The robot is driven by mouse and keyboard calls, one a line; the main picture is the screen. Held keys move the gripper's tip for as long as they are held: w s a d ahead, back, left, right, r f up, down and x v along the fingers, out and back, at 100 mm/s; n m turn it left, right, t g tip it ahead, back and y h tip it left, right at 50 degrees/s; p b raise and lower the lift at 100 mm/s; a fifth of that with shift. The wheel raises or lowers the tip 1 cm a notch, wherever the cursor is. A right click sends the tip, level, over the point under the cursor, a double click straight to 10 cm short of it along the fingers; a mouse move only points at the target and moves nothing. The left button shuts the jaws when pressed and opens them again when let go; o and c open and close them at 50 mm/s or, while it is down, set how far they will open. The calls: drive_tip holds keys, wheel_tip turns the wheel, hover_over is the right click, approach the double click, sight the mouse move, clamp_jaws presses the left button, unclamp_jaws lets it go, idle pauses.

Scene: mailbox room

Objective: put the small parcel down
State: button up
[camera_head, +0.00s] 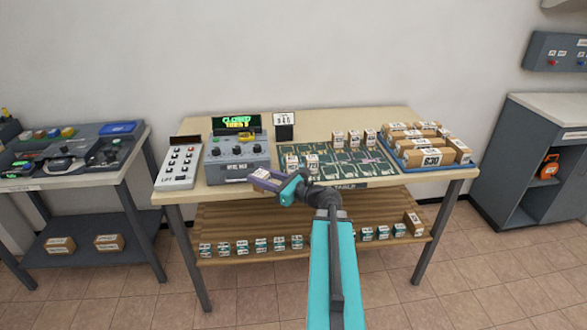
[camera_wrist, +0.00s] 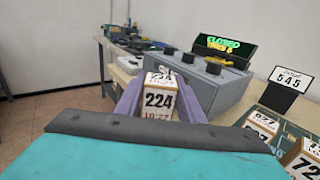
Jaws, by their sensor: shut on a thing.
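My gripper (camera_head: 271,184) is shut on a small parcel (camera_head: 262,174) and holds it by the front edge of the table (camera_head: 222,192), in front of the grey control box. In the wrist view the small parcel (camera_wrist: 159,102) shows the number 224 on its near face, between the two purple fingers of my gripper (camera_wrist: 160,100). The parcel is upright there. I cannot tell whether its underside touches anything.
A green sorting board (camera_head: 345,168) holds several small parcels. A blue tray (camera_head: 462,166) of larger boxes stands to its right. A grey control box (camera_head: 237,160) and a white switch panel (camera_head: 179,167) stand at the left. Small parcels line the wooden lower shelf (camera_head: 330,222).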

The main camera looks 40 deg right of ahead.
drive_tip(key=w+a+f+n+g+y+b, duration=0.1)
drive_tip(key=a+f+n+g+y, duration=0.1)
drive_tip(key=a, duration=0.9)
drive_tip(key=w+a+f+n+g+y+b, duration=0.1)
drive_tip(key=a+f+n+g+y, duration=0.1)
drive_tip(key=a, duration=1)
drive_tip(key=w+a+f+n+g+y+b, duration=0.1)
drive_tip(key=a+f+n+g+y+b, duration=0.1)
drive_tip(key=a+y, duration=0.4)
drive_tip(key=a+f+n, duration=0.1)
drive_tip(key=a+f, duration=0.1)
drive_tip(key=a, duration=0.3)
drive_tip(key=shift+w+a+n+g, duration=0.25)
drive_tip(key=shift+w+n+g, duration=0.05)
drive_tip(key=shift+n, duration=0.1)
